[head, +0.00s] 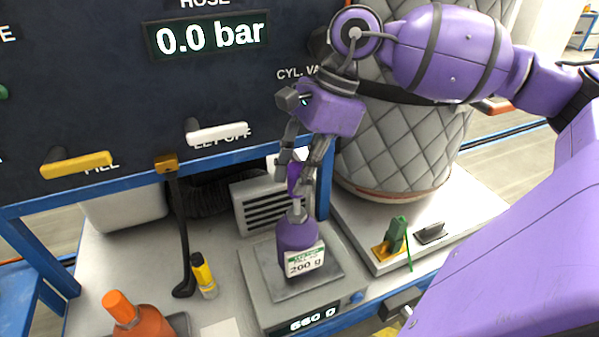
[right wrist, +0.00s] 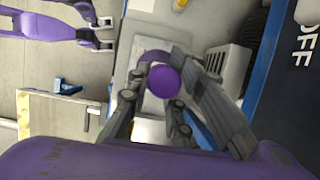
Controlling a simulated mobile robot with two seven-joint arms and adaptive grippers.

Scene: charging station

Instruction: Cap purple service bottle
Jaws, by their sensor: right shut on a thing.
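The purple service bottle (head: 297,240) stands upright on the scale, with a label reading 200 g. Its grey neck points up. It shows partly behind the fingers in the right wrist view (right wrist: 154,56). My right gripper (head: 297,190) is above the neck, fingers pointing down, shut on a purple cap (head: 294,179). The cap's round end (right wrist: 163,80) lies between the fingertips in the right wrist view. I cannot tell whether the cap touches the neck. My left gripper (right wrist: 96,14) appears only at the upper edge of the right wrist view; its jaws are unclear.
The scale (head: 255,290) reads 660 g. A dark panel with a white lever (head: 218,132) and yellow lever (head: 76,165) rises behind. A quilted grey cylinder (head: 400,150) stands right. An orange-capped bottle (head: 140,318) and a yellow-and-black object (head: 204,275) are left of the scale.

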